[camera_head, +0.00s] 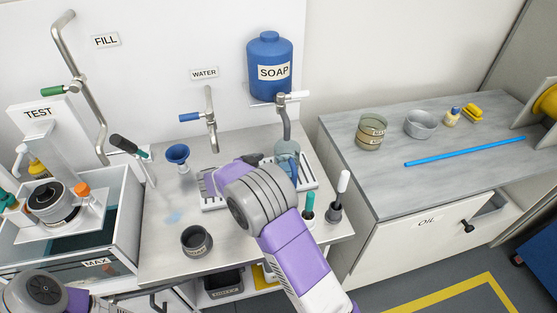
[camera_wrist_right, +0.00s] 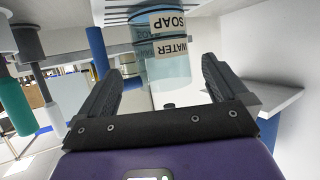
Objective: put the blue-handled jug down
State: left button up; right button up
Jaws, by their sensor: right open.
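The clear jug (camera_head: 287,150) stands at the back of the white drip tray (camera_head: 312,184), below the soap tap. Its blue handle (camera_head: 292,171) faces the front and is partly hidden by my right arm. In the right wrist view the jug (camera_wrist_right: 172,70) bears SOAP and WATER labels and appears beyond my fingers, with a blue upright bar, probably its handle, (camera_wrist_right: 97,52) to its left. My right gripper (camera_wrist_right: 162,66) is open, with nothing between its fingers.
A dark cup (camera_head: 196,242) and a blue funnel (camera_head: 177,155) are to the left. The blue soap tank (camera_head: 270,65) hangs above. The grey right-hand counter (camera_head: 400,185) has clear room at its front.

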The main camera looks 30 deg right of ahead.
jog(key=shift+p+v, duration=0.35)
jog(key=shift+v, duration=1.6)
